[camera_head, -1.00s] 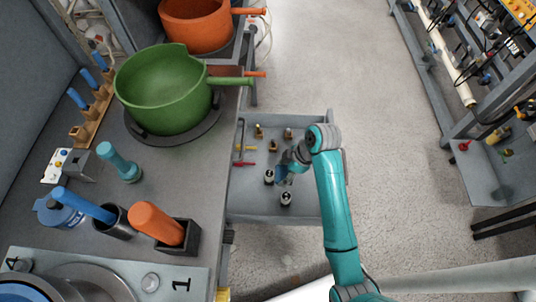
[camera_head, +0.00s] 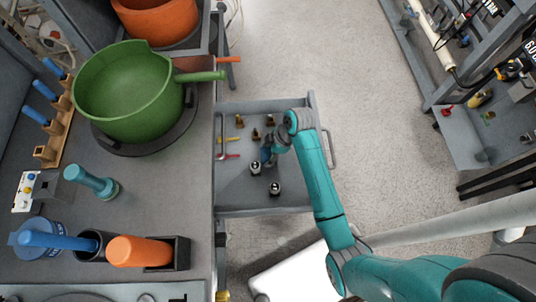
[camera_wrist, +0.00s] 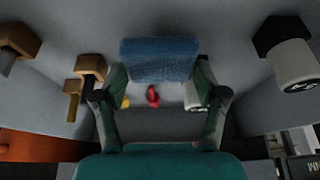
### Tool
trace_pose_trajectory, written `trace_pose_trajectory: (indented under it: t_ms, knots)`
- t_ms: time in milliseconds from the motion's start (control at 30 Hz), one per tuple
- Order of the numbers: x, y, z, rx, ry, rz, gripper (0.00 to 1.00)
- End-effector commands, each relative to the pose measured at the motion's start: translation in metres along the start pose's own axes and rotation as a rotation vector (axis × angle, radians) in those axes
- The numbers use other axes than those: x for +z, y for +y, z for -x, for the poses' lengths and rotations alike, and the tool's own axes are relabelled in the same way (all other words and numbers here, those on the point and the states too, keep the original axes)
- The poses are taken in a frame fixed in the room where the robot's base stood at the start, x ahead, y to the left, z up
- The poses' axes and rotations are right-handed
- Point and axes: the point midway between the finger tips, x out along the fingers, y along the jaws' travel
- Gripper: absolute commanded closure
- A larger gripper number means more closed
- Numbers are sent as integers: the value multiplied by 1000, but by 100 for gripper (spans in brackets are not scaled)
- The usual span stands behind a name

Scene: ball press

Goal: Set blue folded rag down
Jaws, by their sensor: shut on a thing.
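The blue folded rag (camera_wrist: 158,60) is between the fingertips of my gripper (camera_wrist: 160,78) in the wrist view. My gripper is shut on it. In the head view my gripper (camera_head: 268,157) is over the open grey drawer (camera_head: 235,189), low among the parts in it. The rag is small and mostly hidden by the gripper there. I cannot tell whether the rag touches the drawer floor.
The drawer holds brass pieces (camera_head: 256,134), black-and-white cylinders (camera_head: 274,189) and a red-handled tool (camera_head: 229,156). A green pan (camera_head: 130,95), an orange pot (camera_head: 160,22) and an orange handle (camera_head: 140,251) are on the bench to the left. Floor is clear beyond the drawer.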

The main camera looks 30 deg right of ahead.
Motion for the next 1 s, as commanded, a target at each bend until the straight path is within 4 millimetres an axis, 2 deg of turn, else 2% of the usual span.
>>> trace_pose_trajectory:
  t_ms: [167, 500, 533, 600, 633, 1000]
  knots:
    - [9, 0, -20, -2, -1, -1, 56]
    - [10, 0, -24, -1, 0, 0, 56]
    - [10, 0, -24, -1, 0, 0, 23]
    - [10, 0, -23, -1, 0, 0, 6]
    - [10, 0, -23, -1, 0, 0, 3]
    - [9, 0, -21, 0, 0, 0, 3]
